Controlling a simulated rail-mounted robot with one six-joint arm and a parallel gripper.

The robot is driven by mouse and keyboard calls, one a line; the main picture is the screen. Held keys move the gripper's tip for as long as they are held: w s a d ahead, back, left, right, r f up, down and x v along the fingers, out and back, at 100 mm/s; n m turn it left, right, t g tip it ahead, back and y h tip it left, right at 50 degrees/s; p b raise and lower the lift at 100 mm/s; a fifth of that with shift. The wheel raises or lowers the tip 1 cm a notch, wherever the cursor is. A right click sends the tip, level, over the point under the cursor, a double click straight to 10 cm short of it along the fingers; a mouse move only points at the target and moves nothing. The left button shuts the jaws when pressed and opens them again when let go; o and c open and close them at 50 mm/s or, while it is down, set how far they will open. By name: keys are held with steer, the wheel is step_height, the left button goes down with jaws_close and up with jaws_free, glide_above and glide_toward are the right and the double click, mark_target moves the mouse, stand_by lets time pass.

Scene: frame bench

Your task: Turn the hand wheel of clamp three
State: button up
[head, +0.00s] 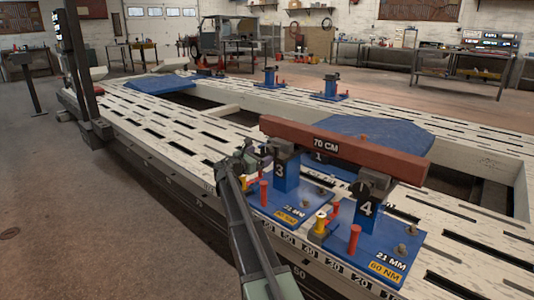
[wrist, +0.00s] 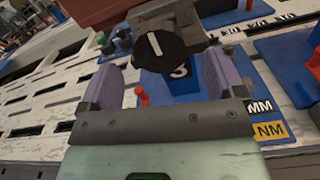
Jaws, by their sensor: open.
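Clamp three (head: 286,184) is a blue post marked 3 on a blue base plate, with a dark head under the red-brown beam (head: 345,148). In the wrist view, its black round hand wheel (wrist: 168,46) with a white bar mark faces me, above the blue post (wrist: 182,86). My gripper (head: 250,162) is beside the left side of clamp three's head in the head view. In the wrist view, the two purple fingers of my gripper (wrist: 162,66) are spread, with the wheel ahead, between and slightly beyond their tips. I cannot tell whether they touch it. The wheel is not clear in the head view.
Clamp four (head: 364,208) stands to the right, under the same beam, with red and yellow pegs near it. The slotted white frame (head: 180,125) stretches away behind. Two more blue clamps (head: 330,88) (head: 270,77) stand on its far rail.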

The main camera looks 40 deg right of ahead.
mark_target(266, 152)
steer(key=d, duration=0.3)
steer(key=w+d, duration=0.1)
steer(key=d, duration=0.1)
steer(key=shift+a, duration=0.1)
steer(key=c, duration=0.9)
steer(key=shift+c, duration=0.2)
